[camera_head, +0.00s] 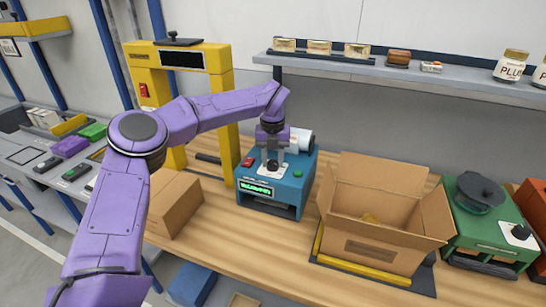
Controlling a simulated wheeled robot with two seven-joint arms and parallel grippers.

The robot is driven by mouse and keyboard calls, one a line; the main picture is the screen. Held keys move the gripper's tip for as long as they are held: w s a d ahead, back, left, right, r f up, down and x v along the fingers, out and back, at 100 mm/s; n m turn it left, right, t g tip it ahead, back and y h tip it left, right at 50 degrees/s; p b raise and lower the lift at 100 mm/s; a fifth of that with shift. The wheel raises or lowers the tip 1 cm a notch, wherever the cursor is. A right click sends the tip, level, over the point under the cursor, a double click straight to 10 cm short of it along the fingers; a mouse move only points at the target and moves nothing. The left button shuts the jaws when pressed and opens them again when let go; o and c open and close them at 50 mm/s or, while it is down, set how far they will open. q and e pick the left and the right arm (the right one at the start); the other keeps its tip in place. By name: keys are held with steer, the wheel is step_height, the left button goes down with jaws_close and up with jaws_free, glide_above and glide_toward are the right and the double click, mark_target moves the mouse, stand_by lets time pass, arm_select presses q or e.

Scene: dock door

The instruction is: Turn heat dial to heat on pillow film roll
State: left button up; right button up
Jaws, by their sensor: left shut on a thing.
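The blue pillow film machine (284,207) stands on the wooden bench, with a white film roll (301,140) at its back right. Its front has a lit green display (256,189), and a red switch and a green button show on its top. My left gripper (271,161) points down onto the pale plate on top of the machine. It is shut on the dark heat dial there, which is mostly hidden by the fingers. Which way the dial is turned cannot be read. My right gripper is out of view.
An open cardboard box (384,215) stands right of the machine; a closed carton (172,203) stands left. A yellow frame (222,120) rises behind left. A green machine (486,226) with its own black knob sits far right. A shelf (375,69) hangs above the bench.

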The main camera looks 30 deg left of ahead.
mark_target(273, 163)
arm_select(q)
steer(key=shift+s+d+f+m, duration=0.1)
steer(key=shift+f+m, duration=0.1)
steer(key=shift+m, duration=0.3)
steer(key=o, duration=1)
steer(key=shift+o, duration=0.2)
steer(key=shift+r, duration=0.1)
steer(key=shift+r, duration=0.3)
step_height(273, 163, up, 10)
steer(key=b, duration=0.1)
